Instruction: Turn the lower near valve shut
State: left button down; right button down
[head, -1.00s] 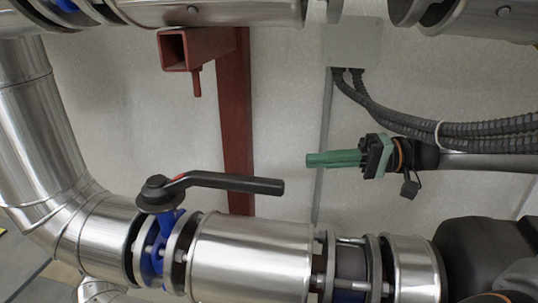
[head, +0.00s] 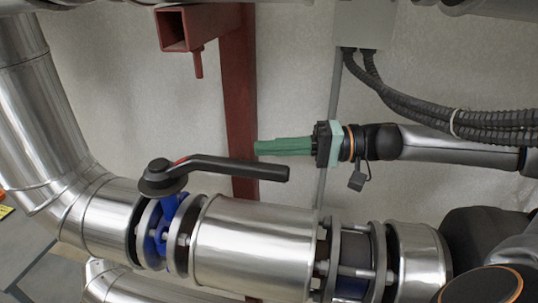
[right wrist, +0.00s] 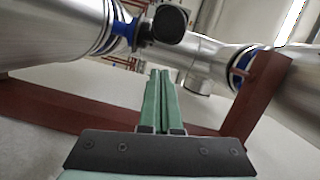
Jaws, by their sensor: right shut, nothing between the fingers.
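The valve has a black lever handle (head: 240,169) on a round black hub (head: 160,180), above a blue body (head: 165,225) clamped in the lower near pipe. The lever points right, roughly along the pipe. My right gripper (head: 257,148) comes in from the right with green fingers shut and empty. In the head view its tips appear just above the lever's middle, with a visible gap; the depth between them is hard to judge. In the right wrist view the shut fingers (right wrist: 160,74) point toward a black round part (right wrist: 169,24) at the pipe. My left gripper is not in view.
A red steel post (head: 239,100) with a bracket (head: 186,29) stands behind the lever. A grey box (head: 362,22) with black cables is on the wall. The shiny lower pipe (head: 255,240) runs below, and a pipe bend (head: 40,110) rises at left.

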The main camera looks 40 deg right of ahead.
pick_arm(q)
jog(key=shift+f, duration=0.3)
pick_arm(e)
jog(key=shift+s+a+f, duration=0.2)
jog(key=shift+s+a, duration=0.6)
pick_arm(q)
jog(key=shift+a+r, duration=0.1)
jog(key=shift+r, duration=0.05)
